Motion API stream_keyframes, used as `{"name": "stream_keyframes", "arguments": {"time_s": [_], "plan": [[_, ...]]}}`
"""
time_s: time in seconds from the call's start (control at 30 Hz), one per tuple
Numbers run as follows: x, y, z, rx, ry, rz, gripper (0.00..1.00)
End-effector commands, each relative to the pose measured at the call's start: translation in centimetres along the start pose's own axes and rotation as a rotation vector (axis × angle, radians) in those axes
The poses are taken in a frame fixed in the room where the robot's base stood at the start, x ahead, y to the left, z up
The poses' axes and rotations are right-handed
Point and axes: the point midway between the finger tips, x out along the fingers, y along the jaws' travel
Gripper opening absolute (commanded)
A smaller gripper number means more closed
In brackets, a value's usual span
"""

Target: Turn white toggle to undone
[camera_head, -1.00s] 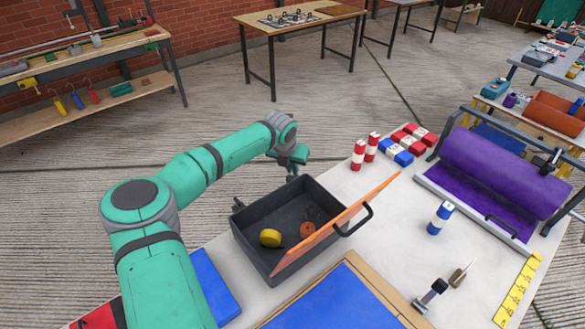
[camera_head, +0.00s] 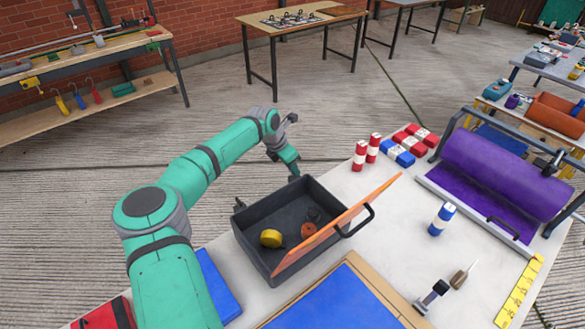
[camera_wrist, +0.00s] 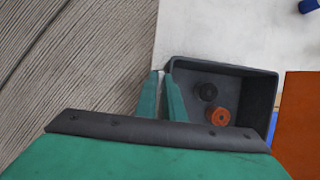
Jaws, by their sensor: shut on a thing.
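My gripper (camera_head: 295,172) is at the far left corner of the open dark grey toolbox (camera_head: 260,250), pointing down. In the wrist view the two green fingers (camera_wrist: 161,78) are close together beside the box wall (camera_wrist: 225,66). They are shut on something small. A pale sliver shows between them, but I cannot make out what it is. No white toggle can be clearly picked out in either view; the fingers may hide it. A dark latch (camera_head: 240,204) sticks out from the box's left end. The orange lid (camera_head: 345,220) stands tilted open on the right side.
Yellow tape (camera_head: 271,238) and an orange roll (camera_head: 308,229) lie in the box. Red cans (camera_head: 366,150) stand behind it on the pale table. A blue-white can (camera_head: 441,218) and a purple roll (camera_head: 505,175) are to the right. A blue panel (camera_head: 335,305) is in front.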

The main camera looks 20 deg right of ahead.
Motion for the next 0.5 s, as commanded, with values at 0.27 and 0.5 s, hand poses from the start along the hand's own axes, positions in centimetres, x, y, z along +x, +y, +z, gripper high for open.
{"name": "stream_keyframes", "arguments": {"time_s": [0.27, 0.5], "plan": [[0.10, -0.06, -0.23, 0.005, 0.006, -0.004, 0.00], [0.09, -0.05, -0.21, 0.005, 0.005, -0.004, 0.27]]}}
